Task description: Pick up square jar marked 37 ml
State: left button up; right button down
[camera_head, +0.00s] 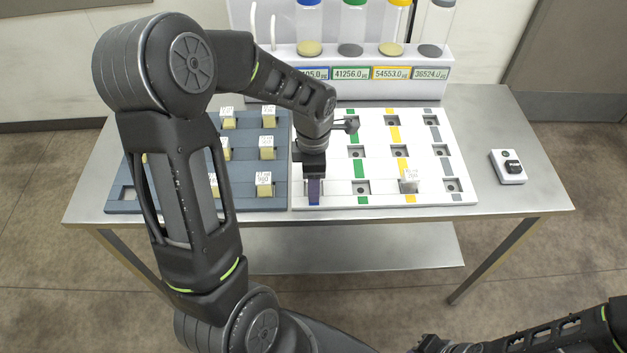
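Several small square jars with pale yellow bodies and white labels sit in the slots of a blue-grey rack (280,203), among them a front one (264,190) and one behind it (267,153). A greyish square jar (409,186) stands in the front row of the white board (380,199), in the yellow column. The labels are too small to read surely, so I cannot tell which jar is marked 37 ml. My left gripper (314,178) points down over the front of the board's blue column; its fingertips are unclear. My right gripper (428,344) is partly in view at the bottom edge.
A white dispenser (375,88) with several coloured-cap tubes stands at the back. A small white device with a black top (508,167) lies on the right of the steel table (500,120). My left arm hides part of the rack. The table's right side is mostly clear.

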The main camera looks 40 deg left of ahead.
dwell(0.6)
pick_arm(q)
grip_shut()
dwell(0.4)
